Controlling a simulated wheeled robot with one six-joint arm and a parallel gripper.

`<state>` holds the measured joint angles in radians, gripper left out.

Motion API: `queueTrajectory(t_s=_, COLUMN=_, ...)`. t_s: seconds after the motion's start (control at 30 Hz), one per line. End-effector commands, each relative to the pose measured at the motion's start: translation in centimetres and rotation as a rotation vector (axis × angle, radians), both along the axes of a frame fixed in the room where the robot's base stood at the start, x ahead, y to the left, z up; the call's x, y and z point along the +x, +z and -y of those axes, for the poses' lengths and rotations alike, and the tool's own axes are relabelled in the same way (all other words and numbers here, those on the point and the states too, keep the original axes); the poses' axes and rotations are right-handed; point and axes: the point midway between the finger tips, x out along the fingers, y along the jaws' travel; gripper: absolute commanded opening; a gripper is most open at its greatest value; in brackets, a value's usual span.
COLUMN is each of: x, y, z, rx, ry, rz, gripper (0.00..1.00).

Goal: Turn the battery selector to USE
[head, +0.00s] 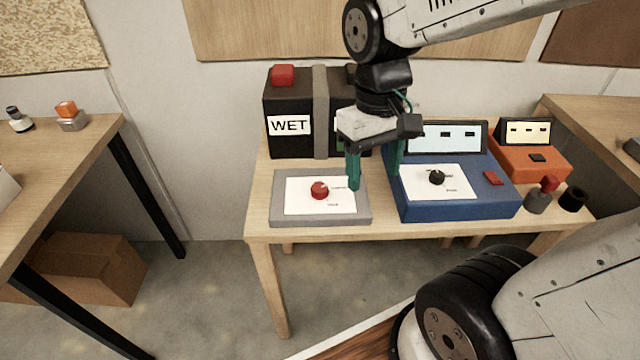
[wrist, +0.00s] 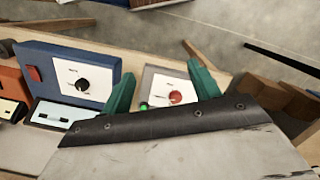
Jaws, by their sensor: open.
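A grey box (head: 363,211) with a white plate and a round red knob (head: 319,190) lies at the left front of the wooden table. Small labels beside the knob are too small to read. My gripper (head: 374,180) is open and empty, its green fingers pointing down, right of the red knob and near the blue box. In the wrist view the red knob (wrist: 175,97) shows between the two green fingers, apart from them. A blue box (head: 459,210) with a black knob (head: 437,177) stands to the right. I cannot tell from its labels which setting either knob points to.
A black battery marked WET (head: 289,142), with a red terminal cap, stands behind the grey box. An orange meter box (head: 532,165), a red-topped plug (head: 541,196) and a black cup (head: 573,198) are at the right. The table's front edge (head: 400,232) is clear.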

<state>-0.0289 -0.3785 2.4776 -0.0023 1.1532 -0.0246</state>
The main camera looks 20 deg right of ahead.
Motion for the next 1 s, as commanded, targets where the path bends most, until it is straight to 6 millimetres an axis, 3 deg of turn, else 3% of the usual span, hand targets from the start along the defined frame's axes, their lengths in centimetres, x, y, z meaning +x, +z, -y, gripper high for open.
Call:
queueTrajectory(t_s=0.4, x=12.2, y=-9.9, z=-1.4, rx=0.020, ry=0.180, rz=-0.034, gripper=0.61)
queueTrajectory(t_s=0.5, x=14.7, y=-11.3, z=-1.6, rx=0.024, ry=0.225, rz=0.012, gripper=0.61)
queueTrajectory(t_s=0.57, x=16.5, y=-11.0, z=-1.7, rx=0.023, ry=0.257, rz=0.072, gripper=0.61)
queueTrajectory(t_s=0.77, x=17.2, y=-12.3, z=-1.7, rx=0.022, ry=0.294, rz=0.107, gripper=0.61)
queueTrajectory(t_s=1.0, x=17.1, y=-16.2, z=-1.6, rx=0.022, ry=0.292, rz=0.105, gripper=0.61)
